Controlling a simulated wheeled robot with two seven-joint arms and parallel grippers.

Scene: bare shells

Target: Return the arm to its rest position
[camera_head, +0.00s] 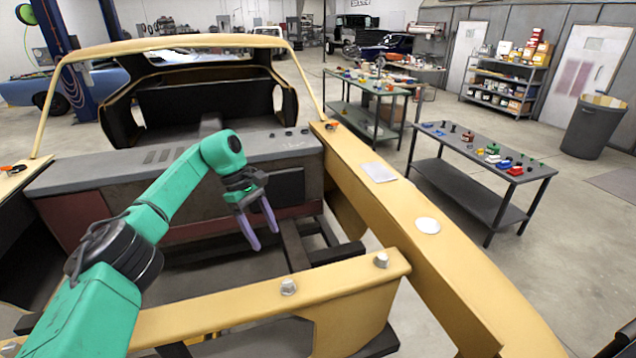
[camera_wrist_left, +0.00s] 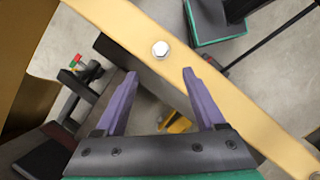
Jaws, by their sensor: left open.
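My left arm, green with black joints, comes in from the left in the head view and reaches over the front of a bare yellow car shell (camera_head: 459,272). My left gripper (camera_head: 264,238) has two purple fingers pointing down, spread apart and empty, above the open bay behind the front crossbar. In the left wrist view the two fingers (camera_wrist_left: 158,85) stand wide apart with nothing between them. A yellow beam (camera_wrist_left: 240,113) with a hex bolt (camera_wrist_left: 160,49) lies beyond the fingertips. My right gripper is not in view.
The yellow front crossbar (camera_head: 220,312) with bolts (camera_head: 381,260) lies close to the gripper. A white disc (camera_head: 428,225) and a pale square (camera_head: 379,172) lie on the right rail. A table (camera_head: 455,149) with small parts and a grey bin (camera_head: 594,128) stand to the right.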

